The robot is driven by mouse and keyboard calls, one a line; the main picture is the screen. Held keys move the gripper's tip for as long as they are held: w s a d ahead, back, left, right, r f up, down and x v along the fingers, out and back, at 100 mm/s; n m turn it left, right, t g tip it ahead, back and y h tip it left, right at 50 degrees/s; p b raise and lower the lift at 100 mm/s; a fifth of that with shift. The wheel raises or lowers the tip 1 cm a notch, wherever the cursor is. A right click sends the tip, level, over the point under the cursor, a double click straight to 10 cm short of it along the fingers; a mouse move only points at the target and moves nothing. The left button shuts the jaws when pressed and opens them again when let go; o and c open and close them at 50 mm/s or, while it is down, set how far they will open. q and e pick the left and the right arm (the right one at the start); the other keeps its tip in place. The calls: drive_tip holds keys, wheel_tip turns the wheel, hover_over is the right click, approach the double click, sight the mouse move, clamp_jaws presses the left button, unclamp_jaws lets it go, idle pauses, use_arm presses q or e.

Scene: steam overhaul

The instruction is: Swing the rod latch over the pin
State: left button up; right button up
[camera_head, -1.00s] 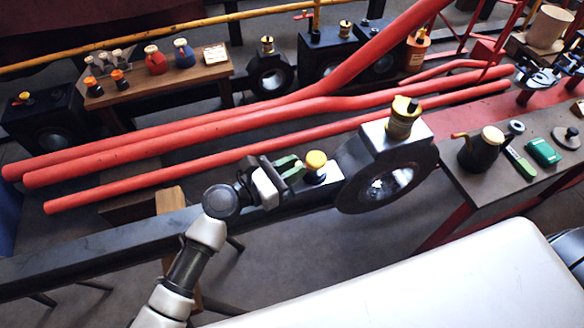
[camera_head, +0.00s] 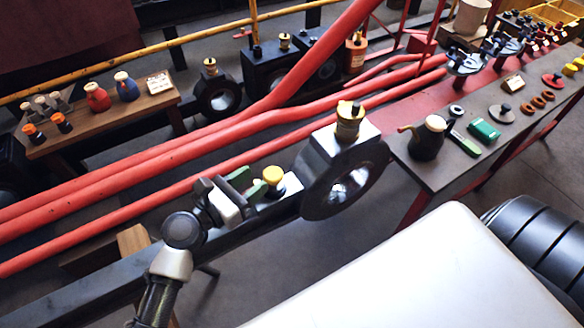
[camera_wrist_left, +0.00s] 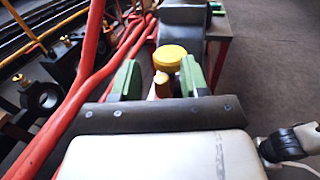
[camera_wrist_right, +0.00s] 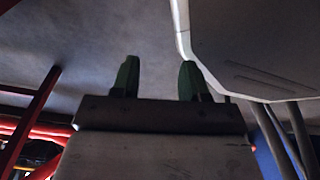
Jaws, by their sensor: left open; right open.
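A dark rod (camera_head: 130,275) runs up to a big ring-shaped end (camera_head: 345,185), which carries a brass cup with a yellow top (camera_head: 348,122). A round yellow knob (camera_head: 273,174) stands on a bright plate on the rod, left of the ring. My left gripper (camera_head: 249,184) is open, just left of the knob. In the left wrist view the knob (camera_wrist_left: 168,57) shows between the two green fingers, nearer the right one; contact cannot be told. I cannot make out a separate latch or pin. My right gripper (camera_wrist_right: 158,78) is open and empty over the floor, outside the head view.
Red pipes (camera_head: 150,165) run close behind the rod. A bench (camera_head: 450,165) with an oil can (camera_head: 428,138) and a green box (camera_head: 484,130) stands to the right. A pale, smooth surface (camera_head: 420,275) fills the lower right. Floor shows between it and the rod.

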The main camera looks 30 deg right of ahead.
use_arm(q)
wheel_tip(320, 180, up, 3)
drive_tip(key=shift+f+p, duration=0.15)
drive_tip(key=shift+p, duration=0.35)
drive_tip(key=s+d+r+p, duration=0.5)
drive_tip(key=s+d+r, duration=0.1)
drive_tip(key=s+d, duration=0.2)
drive_tip(key=shift+s+r, duration=0.25)
use_arm(e)
drive_tip(key=s+d, duration=0.1)
drive_tip(key=s, duration=0.8)
drive_tip(key=shift+d+r+g, duration=0.3)
drive_tip(key=shift+d+r, duration=0.1)
